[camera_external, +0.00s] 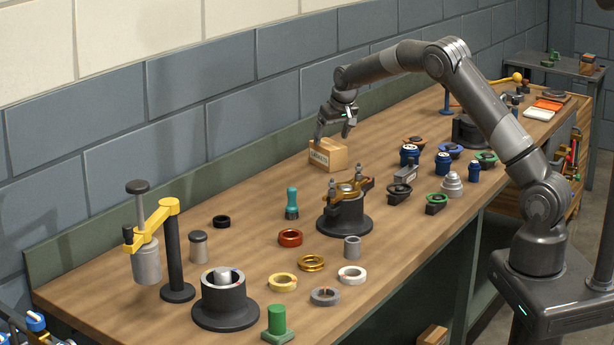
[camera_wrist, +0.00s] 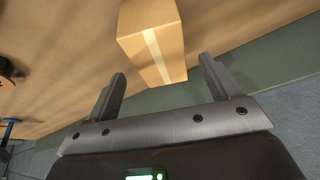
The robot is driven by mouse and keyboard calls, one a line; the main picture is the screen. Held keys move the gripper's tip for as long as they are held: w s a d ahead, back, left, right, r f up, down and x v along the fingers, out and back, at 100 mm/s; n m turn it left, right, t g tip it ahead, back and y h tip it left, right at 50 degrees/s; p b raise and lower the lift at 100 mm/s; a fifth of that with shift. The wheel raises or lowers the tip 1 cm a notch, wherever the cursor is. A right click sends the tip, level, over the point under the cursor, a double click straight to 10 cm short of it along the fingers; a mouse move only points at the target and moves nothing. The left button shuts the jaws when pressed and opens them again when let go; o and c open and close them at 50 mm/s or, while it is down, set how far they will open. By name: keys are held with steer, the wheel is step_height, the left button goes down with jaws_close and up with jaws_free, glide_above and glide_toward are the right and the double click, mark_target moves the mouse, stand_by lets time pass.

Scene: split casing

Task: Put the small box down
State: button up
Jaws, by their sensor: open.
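The small cardboard box (camera_external: 328,156) stands on the wooden bench near its back edge, with a dark printed label on its front. In the wrist view the box (camera_wrist: 150,40) lies just beyond the fingertips, with a pale tape strip along it. My gripper (camera_external: 336,130) is at the box's top, toward the back. Whether a finger touches the box cannot be told.
A black fixture with a brass clamp (camera_external: 345,205) stands in front of the box. Blue jars (camera_external: 409,155) and black parts stand to its right. The bench left of the box is clear along the back ledge (camera_external: 200,185).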

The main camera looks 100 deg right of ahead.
steer(key=shift+v, duration=2.4)
steer(key=shift+a+r, duration=0.1)
steer(key=shift+a, duration=0.1)
steer(key=w+a+r+n+t+y, duration=0.15)
steer(key=a+r, duration=0.35)
steer(key=a, duration=0.7)
steer(key=w+a+r+n+t, duration=0.1)
steer(key=w+a+r+n, duration=0.2)
steer(key=a, duration=0.9)
steer(key=a+r+n+t+y, duration=0.15)
steer(key=a+r, duration=0.45)
steer(key=a, duration=0.6)
steer(key=s+a+r+n, duration=0.1)
steer(key=s+a+n, duration=0.15)
steer(key=a, duration=0.55)
steer(key=s+a+n, duration=0.1)
steer(key=s+a, duration=0.3)
steer(key=a, duration=0.4)
steer(key=s+a+f+n+y, duration=0.1)
steer(key=s+a+f+n, duration=0.3)
steer(key=s+a, duration=0.7)
steer(key=shift+s+f, duration=0.3)
steer(key=shift+s, duration=0.2)
